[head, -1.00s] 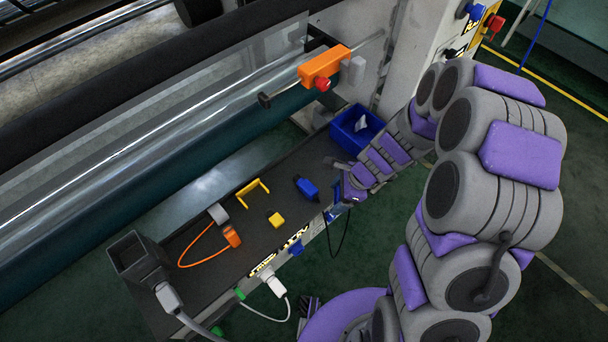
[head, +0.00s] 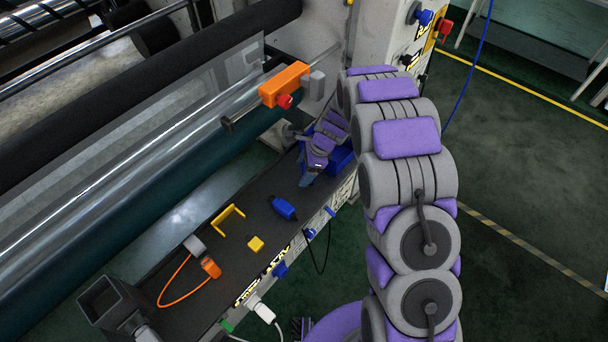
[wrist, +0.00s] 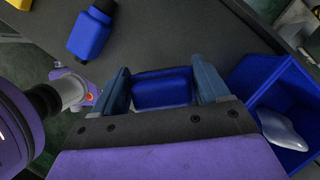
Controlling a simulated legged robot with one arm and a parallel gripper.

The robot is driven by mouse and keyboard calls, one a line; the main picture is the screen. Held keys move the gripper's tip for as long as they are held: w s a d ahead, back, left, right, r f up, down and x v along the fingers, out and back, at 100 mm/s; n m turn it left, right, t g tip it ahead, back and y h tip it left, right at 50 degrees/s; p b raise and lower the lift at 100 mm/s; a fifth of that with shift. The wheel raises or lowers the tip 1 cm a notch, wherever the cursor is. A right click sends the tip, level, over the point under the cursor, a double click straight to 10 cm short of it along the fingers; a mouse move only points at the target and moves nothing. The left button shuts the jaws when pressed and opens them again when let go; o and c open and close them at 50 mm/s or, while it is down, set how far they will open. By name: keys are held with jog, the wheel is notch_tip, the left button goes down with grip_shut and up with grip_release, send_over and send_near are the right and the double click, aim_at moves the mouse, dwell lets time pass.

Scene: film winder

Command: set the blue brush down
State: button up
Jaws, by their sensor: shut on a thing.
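My gripper (wrist: 164,82) is shut on the blue brush (wrist: 162,92) in the wrist view. Only a blue block-shaped part of the brush shows between the two fingers; the rest is hidden. In the head view my gripper (head: 307,180) points down over the dark shelf (head: 262,222), just left of the blue bin. The held brush cannot be made out there. I cannot tell whether it touches the shelf.
The blue bin (wrist: 257,87) holds a pale, crumpled thing. A blue bottle-like thing with a dark end (head: 284,207) lies on the shelf, with a yellow block (head: 255,244), a yellow bracket (head: 228,217) and an orange-cabled item (head: 210,268) farther left. The roller runs behind.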

jog(key=shift+w+a, duration=0.1)
jog(key=shift+w, duration=0.1)
jog(key=f, duration=0.2)
jog(key=f+b, duration=0.1)
jog(key=shift+a+f, duration=0.2)
jog(key=shift+f, duration=0.25)
jog(key=shift+c, duration=0.4)
jog(key=o, duration=1.1)
jog(key=shift+d, duration=0.1)
jog(key=shift+r, duration=0.25)
jog(key=p+v, duration=0.2)
jog(key=v, duration=1)
